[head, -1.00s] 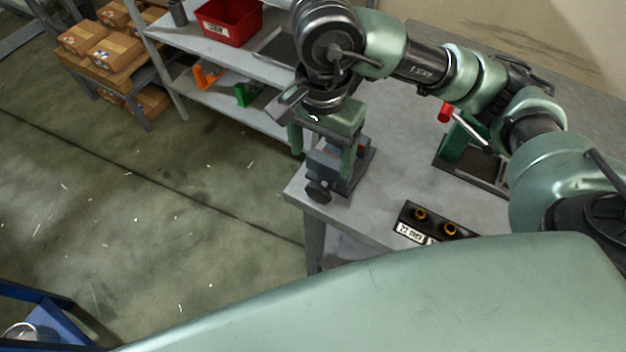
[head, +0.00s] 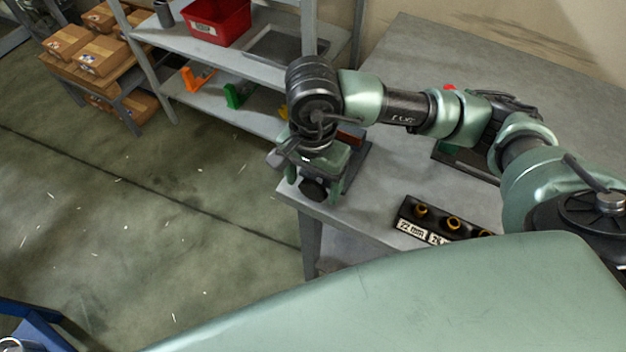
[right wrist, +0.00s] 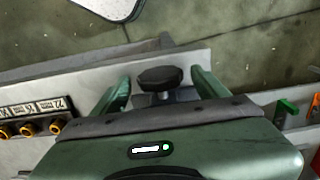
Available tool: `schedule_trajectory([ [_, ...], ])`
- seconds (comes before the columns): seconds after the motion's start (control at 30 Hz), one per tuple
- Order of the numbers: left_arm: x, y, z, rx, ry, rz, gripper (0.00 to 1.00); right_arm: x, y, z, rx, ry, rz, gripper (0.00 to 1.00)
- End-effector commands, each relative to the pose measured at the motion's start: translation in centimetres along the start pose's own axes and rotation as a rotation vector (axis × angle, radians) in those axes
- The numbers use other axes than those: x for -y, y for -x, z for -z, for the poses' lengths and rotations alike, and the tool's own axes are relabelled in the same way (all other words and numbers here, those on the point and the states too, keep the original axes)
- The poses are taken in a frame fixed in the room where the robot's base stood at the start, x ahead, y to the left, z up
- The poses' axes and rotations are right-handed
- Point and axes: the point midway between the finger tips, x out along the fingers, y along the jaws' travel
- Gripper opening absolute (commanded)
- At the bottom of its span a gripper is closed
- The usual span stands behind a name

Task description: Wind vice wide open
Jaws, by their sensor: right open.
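The vice (head: 356,165) stands at the near left corner of the grey table, mostly hidden under my right gripper in the head view. Its dark lobed knob (head: 314,190) faces the front edge. My right gripper (head: 318,173) is low over the vice, right by the knob. In the right wrist view the knob (right wrist: 160,78) sits between the two spread green fingers of the gripper (right wrist: 162,88), with a gap on each side. The gripper is open and holds nothing. The vice jaws are hidden, so their opening cannot be told. My left gripper is out of view.
A black block with brass-coloured fittings and number labels (head: 440,222) lies near the table's front edge. Shelves with a red bin (head: 218,20) stand at the back left. The floor left of the table is clear.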

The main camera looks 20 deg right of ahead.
Motion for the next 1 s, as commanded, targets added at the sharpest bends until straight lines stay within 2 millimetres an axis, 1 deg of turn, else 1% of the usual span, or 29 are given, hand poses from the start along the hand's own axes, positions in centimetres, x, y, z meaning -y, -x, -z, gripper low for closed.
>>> schedule_trajectory([
  [0.1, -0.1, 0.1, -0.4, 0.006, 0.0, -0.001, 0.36, 0.0, -0.5, 0.0, -0.002, 0.0, -0.001, 0.74],
  [0.3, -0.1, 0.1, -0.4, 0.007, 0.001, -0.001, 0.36, 0.0, -0.6, 0.0, -0.002, 0.001, 0.0, 0.74],
  [0.33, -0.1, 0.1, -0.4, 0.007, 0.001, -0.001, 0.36, 0.0, -0.6, 0.0, -0.002, 0.001, 0.0, 0.71],
  [0.53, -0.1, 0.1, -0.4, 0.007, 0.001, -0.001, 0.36, 0.0, -0.5, 0.0, -0.001, 0.0, 0.0, 0.15],
  [0.57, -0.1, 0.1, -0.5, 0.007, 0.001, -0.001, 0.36, 0.0, -0.5, 0.0, -0.001, 0.0, 0.001, 0.14],
  [0.77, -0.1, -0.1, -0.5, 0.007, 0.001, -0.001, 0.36, 0.1, -0.6, 0.0, -0.001, 0.001, -0.017, 0.14],
  [1.0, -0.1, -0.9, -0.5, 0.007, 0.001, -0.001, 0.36, 0.5, -0.6, 0.0, -0.003, 0.001, -0.124, 0.14],
])
